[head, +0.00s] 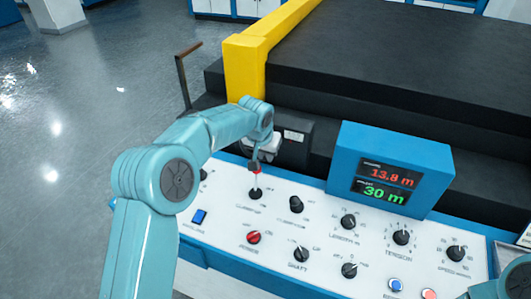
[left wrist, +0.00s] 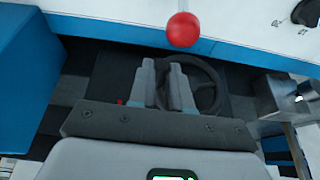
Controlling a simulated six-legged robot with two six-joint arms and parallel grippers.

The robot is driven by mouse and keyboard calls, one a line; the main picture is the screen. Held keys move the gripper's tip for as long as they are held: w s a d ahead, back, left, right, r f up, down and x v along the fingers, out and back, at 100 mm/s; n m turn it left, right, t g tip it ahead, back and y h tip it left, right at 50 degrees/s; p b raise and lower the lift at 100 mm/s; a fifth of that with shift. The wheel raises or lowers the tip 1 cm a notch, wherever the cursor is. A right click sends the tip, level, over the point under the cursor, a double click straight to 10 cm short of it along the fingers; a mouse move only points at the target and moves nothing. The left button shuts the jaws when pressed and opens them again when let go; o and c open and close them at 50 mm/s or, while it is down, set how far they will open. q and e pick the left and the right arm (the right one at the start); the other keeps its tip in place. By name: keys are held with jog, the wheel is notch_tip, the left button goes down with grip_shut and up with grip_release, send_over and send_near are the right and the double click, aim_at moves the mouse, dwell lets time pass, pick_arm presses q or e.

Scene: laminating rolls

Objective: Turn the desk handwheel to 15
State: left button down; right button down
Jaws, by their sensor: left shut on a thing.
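The desk handwheel (left wrist: 214,88) is a dark ring in the left wrist view, behind the white panel's edge. My left gripper (left wrist: 164,84) is at the left part of its rim, with its grey fingers shut on it; the fingers cover that part of the rim. In the head view my left gripper (head: 262,148) is at the back edge of the control panel, and my own wrist hides the wheel there. I cannot read any scale on the wheel. The blue display box (head: 431,160) shows 13.8 m in red and 30 m in green.
A lever with a red ball (head: 255,166) stands on the white control panel (head: 225,215), close to my left gripper; the ball (left wrist: 183,30) shows in the wrist view too. Several black knobs line the panel. A yellow frame (head: 245,70) and black machine bed (head: 400,60) lie behind.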

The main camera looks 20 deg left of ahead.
pick_arm(q)
jog(key=shift+d+f+m+y+b, duration=0.3)
jog(key=shift+f+y+b, duration=0.65)
jog(key=shift+b, duration=0.95)
jog(key=shift+d+f+m+y+b, duration=0.25)
jog(key=shift+f+y+b, duration=0.3)
jog(key=shift+y+b, duration=1.1)
jog(key=shift+f+t+y+b, duration=0.3)
jog(key=shift+y+b, duration=0.4)
jog(key=shift+b, duration=0.65)
jog(key=shift+m, duration=0.25)
jog(key=c, duration=1.1)
grip_release()
jog(key=shift+s+d+r, duration=0.2)
jog(key=shift+d+r, duration=0.1)
jog(key=shift+r, duration=0.05)
jog(key=b+v, duration=0.1)
jog(key=v, duration=1.4)
jog(key=shift+r, duration=0.1)
